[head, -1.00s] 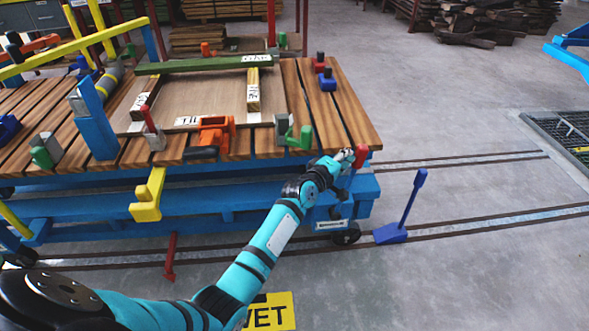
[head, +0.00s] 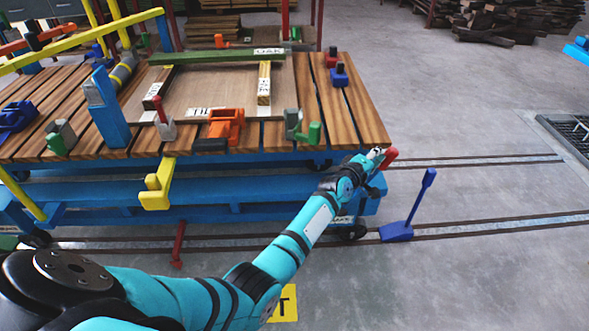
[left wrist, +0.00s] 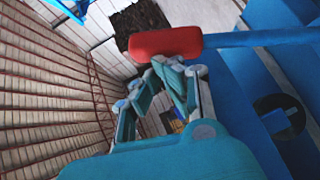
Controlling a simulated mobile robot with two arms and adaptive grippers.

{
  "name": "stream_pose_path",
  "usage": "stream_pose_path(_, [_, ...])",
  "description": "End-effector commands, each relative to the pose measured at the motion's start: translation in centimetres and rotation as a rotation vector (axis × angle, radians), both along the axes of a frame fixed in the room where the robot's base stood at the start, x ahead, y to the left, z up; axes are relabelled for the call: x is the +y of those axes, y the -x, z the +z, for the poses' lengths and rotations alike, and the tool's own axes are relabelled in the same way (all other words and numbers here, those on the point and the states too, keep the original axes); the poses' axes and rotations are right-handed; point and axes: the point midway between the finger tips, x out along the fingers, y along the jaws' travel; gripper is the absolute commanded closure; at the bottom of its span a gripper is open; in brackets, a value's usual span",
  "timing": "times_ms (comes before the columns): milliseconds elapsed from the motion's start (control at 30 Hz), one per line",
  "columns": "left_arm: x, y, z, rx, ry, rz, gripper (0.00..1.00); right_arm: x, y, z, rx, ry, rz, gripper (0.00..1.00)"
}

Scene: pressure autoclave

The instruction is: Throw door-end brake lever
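The red grip of a lever (head: 391,157) shows at the right end of the blue cart, just below the slatted deck's near right corner. In the left wrist view the red grip (left wrist: 166,42) sits on a blue bar (left wrist: 262,37) running off to the right. My left gripper (head: 377,154) is right beside the red grip. In the left wrist view its fingertips (left wrist: 172,64) come close together just below the grip, not around it. They seem to touch it, but contact is not certain. My right gripper is not in view.
A blue upright lever on a wedge base (head: 398,231) stands on the floor right of the cart, near the rails. The cart deck (head: 345,115) carries clamps and a wooden frame. A yellow hook (head: 157,187) hangs at its front. Floor to the right is mostly clear.

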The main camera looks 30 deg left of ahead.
Motion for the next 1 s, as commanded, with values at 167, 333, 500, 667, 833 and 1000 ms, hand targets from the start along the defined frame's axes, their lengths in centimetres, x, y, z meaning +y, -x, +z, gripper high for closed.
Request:
stream_pose_path(167, [-0.9,-0.2,0.4,-0.006,0.006,-0.01,1.0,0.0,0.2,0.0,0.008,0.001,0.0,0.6])
stream_pose_path(333, [-1.1,-0.2,0.5,-0.007,0.007,-0.013,1.0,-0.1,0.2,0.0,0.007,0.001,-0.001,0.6])
stream_pose_path(500, [-1.1,-0.1,0.6,-0.007,0.009,-0.014,1.0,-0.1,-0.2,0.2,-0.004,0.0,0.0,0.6])
stream_pose_path(667, [-1.0,1.0,0.6,-0.006,0.011,-0.015,1.0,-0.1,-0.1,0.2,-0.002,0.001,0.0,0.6])
stream_pose_path(833, [-0.1,3.4,0.7,-0.003,0.009,-0.009,1.0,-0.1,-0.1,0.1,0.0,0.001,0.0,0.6])
stream_pose_path(1000, [0.8,6.5,1.1,-0.002,0.007,-0.003,1.0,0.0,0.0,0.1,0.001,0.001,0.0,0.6])
